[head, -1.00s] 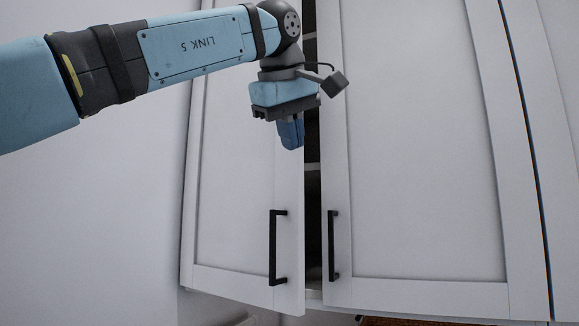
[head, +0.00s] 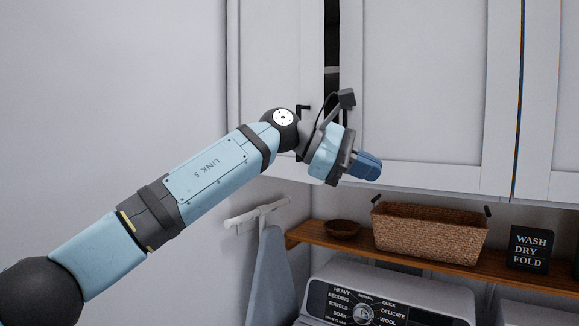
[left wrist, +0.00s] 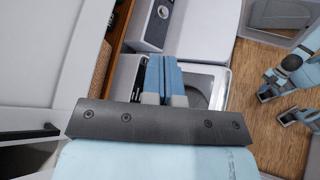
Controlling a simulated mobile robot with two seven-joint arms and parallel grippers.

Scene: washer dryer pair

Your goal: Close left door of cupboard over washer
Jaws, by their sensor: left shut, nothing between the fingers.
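The left cupboard door (head: 275,60) is white and stands slightly ajar. A dark gap separates it from the right cupboard door (head: 415,80). Its black handle (head: 303,109) is mostly hidden behind my left arm. My left gripper (head: 368,167) is shut and empty, in front of the lower part of the right door and to the right of the left door's handle. The left wrist view also shows my left gripper (left wrist: 165,80), its blue fingers together over the washer area. A black handle (left wrist: 30,135) shows there at the left edge; I cannot tell which door it belongs to.
Below the cupboard, a wooden shelf (head: 400,256) holds a wicker basket (head: 430,232), a small bowl (head: 342,228) and a black sign (head: 530,248). The washer (head: 385,300) stands below.

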